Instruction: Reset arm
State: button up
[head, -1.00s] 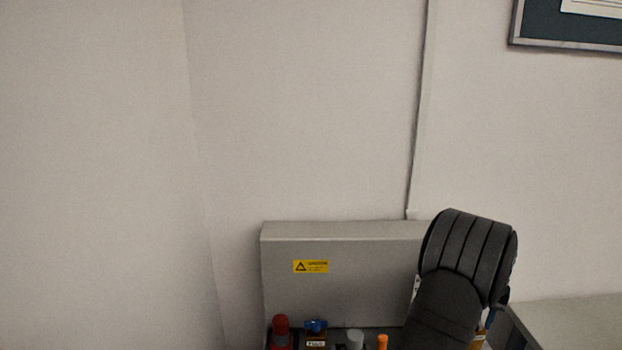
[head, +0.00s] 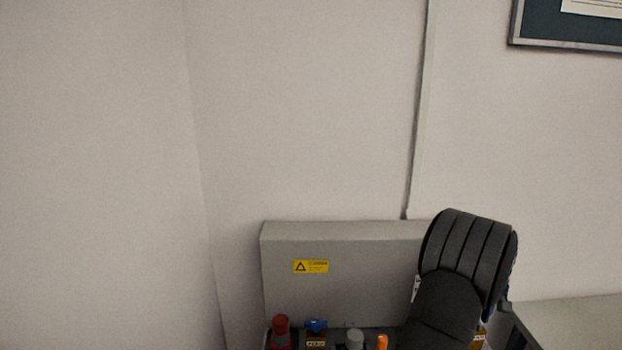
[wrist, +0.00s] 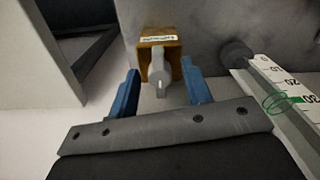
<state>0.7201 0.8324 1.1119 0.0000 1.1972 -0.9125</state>
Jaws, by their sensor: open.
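My gripper (wrist: 163,90) shows in the wrist view with its two blue fingers apart and nothing between the tips. Beyond the fingers is an orange-brown block with a label (wrist: 157,41) and a grey knob or lever (wrist: 160,72). The knob appears between the fingers in the picture, and I cannot tell how far off it is. In the head view my dark arm stands at the lower right, and my gripper is hidden there.
A grey cabinet (head: 340,275) with a yellow warning label stands against the wall. Before it are a red knob (head: 281,328), a blue valve (head: 316,326), a grey cap (head: 355,338) and an orange piece (head: 382,342). A numbered scale (wrist: 285,90) lies right of the fingers. A table (head: 575,320) is at right.

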jog(key=shift+n, duration=0.3)
jog(key=shift+r, duration=0.6)
